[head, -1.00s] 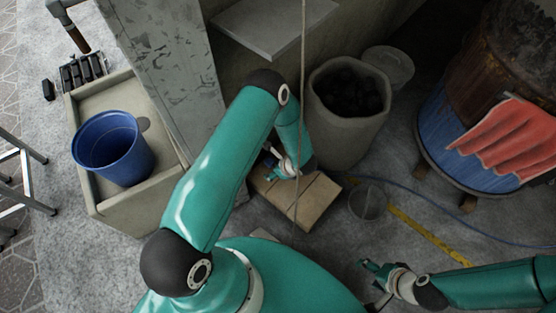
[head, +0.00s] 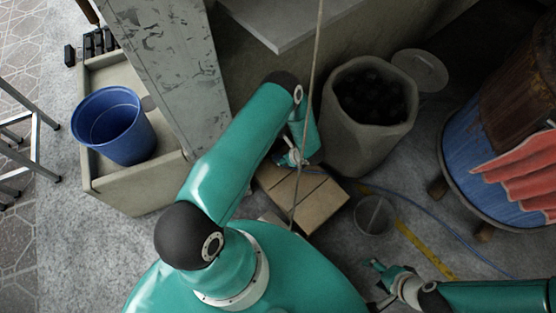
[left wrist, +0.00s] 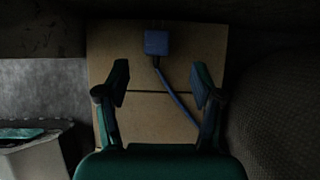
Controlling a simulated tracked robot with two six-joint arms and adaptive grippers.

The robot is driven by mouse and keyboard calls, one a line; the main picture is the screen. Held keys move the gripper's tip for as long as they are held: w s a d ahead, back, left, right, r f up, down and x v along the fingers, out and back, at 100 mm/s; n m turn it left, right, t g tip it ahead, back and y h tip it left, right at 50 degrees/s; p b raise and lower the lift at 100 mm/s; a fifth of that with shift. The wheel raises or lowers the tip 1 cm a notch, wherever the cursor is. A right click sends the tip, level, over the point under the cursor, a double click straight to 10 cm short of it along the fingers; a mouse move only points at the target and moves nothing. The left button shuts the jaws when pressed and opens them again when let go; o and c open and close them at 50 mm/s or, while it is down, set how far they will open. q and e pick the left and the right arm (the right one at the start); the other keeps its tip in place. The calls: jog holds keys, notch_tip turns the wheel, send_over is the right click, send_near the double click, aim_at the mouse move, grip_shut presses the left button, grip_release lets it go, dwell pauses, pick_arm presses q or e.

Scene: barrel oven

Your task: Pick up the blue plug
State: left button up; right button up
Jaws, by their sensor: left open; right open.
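The blue plug (left wrist: 157,42) lies on a cardboard box (left wrist: 150,112) in the left wrist view, with a blue cable running from it toward the lower right. My left gripper (left wrist: 160,82) is open, and the plug is beyond its fingertips, between their lines and not touched. In the head view my left gripper (head: 290,158) is over the box (head: 318,200), and my arm hides much of it; I cannot make out the plug there. My right gripper (head: 375,270) is open and empty at the lower right, away from the box.
A concrete bin of dark lumps (head: 350,150) stands right behind the box. A small bucket (head: 374,215) and a blue hose (head: 440,225) are on the floor to the right. A hanging rope (head: 309,100) crosses near my left arm. A blue bucket (head: 130,150) sits in a trough at left.

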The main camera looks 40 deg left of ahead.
pick_arm(q)
jog(key=x, duration=0.2)
jog(key=shift+a+f, duration=0.1)
jog(key=shift+f, duration=0.15)
jog(key=b+x, duration=0.1)
jog(key=x, duration=0.2)
jog(key=b+x, duration=0.1)
jog(key=x, duration=0.1)
jog(key=shift+s+a+b, duration=0.1)
jog(key=shift+s+b, duration=0.15)
jog(key=shift+b, duration=0.1)
grip_shut()
